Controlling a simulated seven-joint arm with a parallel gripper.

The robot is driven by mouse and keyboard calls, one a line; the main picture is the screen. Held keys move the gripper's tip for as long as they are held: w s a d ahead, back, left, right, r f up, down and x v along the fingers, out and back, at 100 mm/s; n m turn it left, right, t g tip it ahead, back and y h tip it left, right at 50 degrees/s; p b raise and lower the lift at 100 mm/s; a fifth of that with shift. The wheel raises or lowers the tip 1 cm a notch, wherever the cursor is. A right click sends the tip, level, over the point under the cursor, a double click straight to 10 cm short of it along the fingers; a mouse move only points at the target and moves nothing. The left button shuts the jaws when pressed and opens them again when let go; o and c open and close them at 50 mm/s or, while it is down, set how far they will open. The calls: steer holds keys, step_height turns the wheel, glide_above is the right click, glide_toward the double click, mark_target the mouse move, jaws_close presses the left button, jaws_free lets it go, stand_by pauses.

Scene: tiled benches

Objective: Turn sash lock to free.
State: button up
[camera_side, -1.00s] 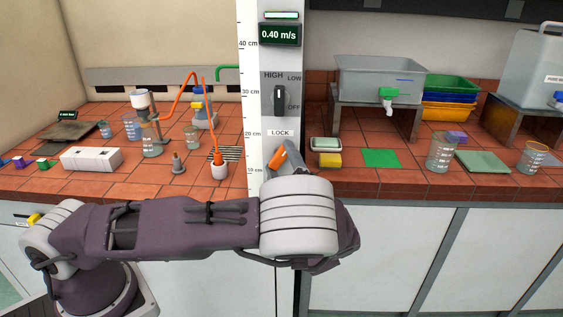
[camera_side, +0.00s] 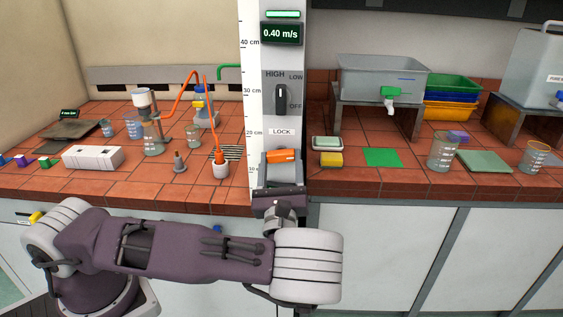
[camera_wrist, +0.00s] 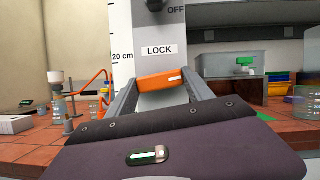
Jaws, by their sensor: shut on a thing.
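The sash lock is an orange handle (camera_side: 284,155) on the grey post, just below the white LOCK label (camera_side: 281,132). It lies nearly level in the side view. In the wrist view the handle (camera_wrist: 163,80) lies across the post, tilted slightly, with a small white mark at its right end. My gripper (camera_wrist: 165,84) has a grey finger at each end of the handle and is shut on it. In the side view my gripper (camera_side: 283,163) reaches up to the handle from below, and its fingers are partly hard to make out.
Above the lock are a black dial (camera_side: 280,98) and a display (camera_side: 280,34) reading 0.40 m/s.

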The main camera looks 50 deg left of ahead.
steer(key=shift+m+t+h, duration=0.6)
steer(key=shift+m, duration=0.6)
steer(key=o, duration=1.4)
steer(key=shift+c, duration=0.2)
steer(key=shift+s, duration=0.1)
steer(key=v, duration=0.7)
steer(key=s+a+r+n+g+h, duration=0.15)
steer(key=s+a+n+g, duration=0.25)
steer(key=s+n+g, duration=0.45)
steer(key=s+a+r+n+g+h, duration=0.1)
steer(key=s+a+n+g+h, duration=0.25)
steer(key=s+n+g, duration=0.45)
steer(key=s+d+r+n+t+h, duration=0.5)
steer(key=d+r+n+t+h, duration=0.1)
steer(key=d+r+n+h, duration=0.4)
steer(key=shift+s+h, duration=0.35)
steer(key=shift+h, duration=0.05)
